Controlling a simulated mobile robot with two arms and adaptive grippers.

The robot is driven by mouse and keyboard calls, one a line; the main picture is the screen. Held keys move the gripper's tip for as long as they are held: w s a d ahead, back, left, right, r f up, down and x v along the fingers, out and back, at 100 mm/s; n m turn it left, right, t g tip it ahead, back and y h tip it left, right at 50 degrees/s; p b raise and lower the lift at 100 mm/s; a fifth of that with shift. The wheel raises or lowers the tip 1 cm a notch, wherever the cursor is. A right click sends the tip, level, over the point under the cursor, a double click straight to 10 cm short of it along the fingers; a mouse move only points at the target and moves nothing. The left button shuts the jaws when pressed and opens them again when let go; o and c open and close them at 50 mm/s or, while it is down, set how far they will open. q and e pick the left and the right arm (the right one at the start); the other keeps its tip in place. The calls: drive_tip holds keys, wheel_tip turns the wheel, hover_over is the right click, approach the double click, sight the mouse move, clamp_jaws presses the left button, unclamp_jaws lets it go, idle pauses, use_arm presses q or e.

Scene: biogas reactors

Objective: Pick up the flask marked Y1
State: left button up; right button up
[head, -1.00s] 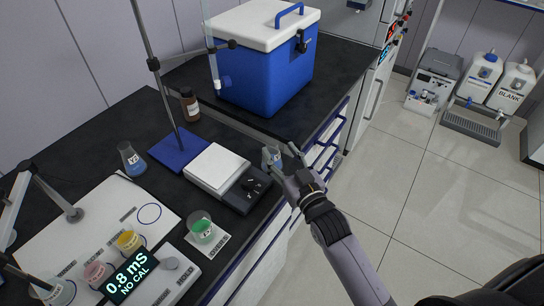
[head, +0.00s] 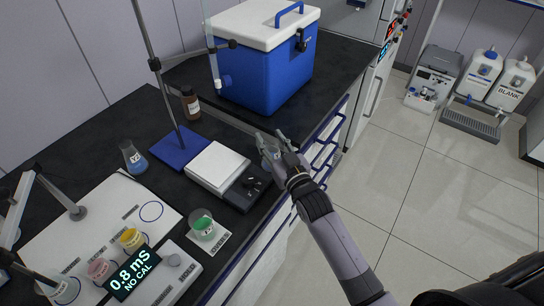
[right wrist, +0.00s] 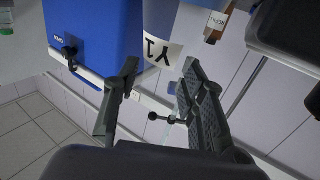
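The flask marked Y1 is a clear conical flask with blue liquid and a white label. In the head view the flask (head: 267,148) is at my right gripper (head: 277,138), beside the scale near the bench's front edge. In the right wrist view the flask's label (right wrist: 162,52) shows upside down between the fingertips of my right gripper (right wrist: 160,75). The fingers sit on either side of the flask and seem closed on it. Its base is out of frame there. My left gripper is not clearly in view.
A scale (head: 218,165) stands just left of the gripper. A blue cooler (head: 265,65) is behind it. A stand rod rises from a blue base (head: 178,148).

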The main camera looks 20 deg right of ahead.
clamp_jaws()
idle(0.7)
